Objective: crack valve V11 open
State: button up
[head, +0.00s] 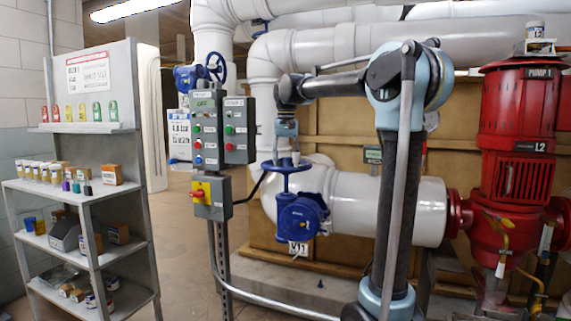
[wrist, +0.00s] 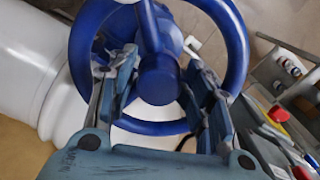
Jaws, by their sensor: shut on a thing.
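Valve V11 (head: 301,216) is a blue valve on the white pipe, with a tag reading V11 (head: 298,248) below its body. Its blue handwheel (head: 272,167) lies on top, and its rim also fills the upper part of the wrist view (wrist: 238,50). My gripper (head: 287,152) reaches down onto the handwheel from above. In the wrist view its two fingers (wrist: 161,68) stand on either side of the wheel's hub (wrist: 158,79), within the rim. The gripper is shut on the handwheel. The exact contact points of the fingertips are partly hidden.
Control boxes (head: 209,128) on a post stand just left of the valve, with a red-and-yellow switch (head: 200,192) below. A red pump (head: 515,150) is at right. A grey shelf (head: 91,205) with small goods stands at left. Another blue valve (head: 187,77) is behind the boxes.

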jog(key=n, duration=0.5)
jog(key=shift+d+f+n, duration=0.1)
jog(key=shift+d+n, duration=0.05)
jog(key=shift+n, duration=0.15)
jog(key=o, duration=0.9)
jog(key=shift+r, duration=3.3)
jog(key=shift+r, duration=0.1)
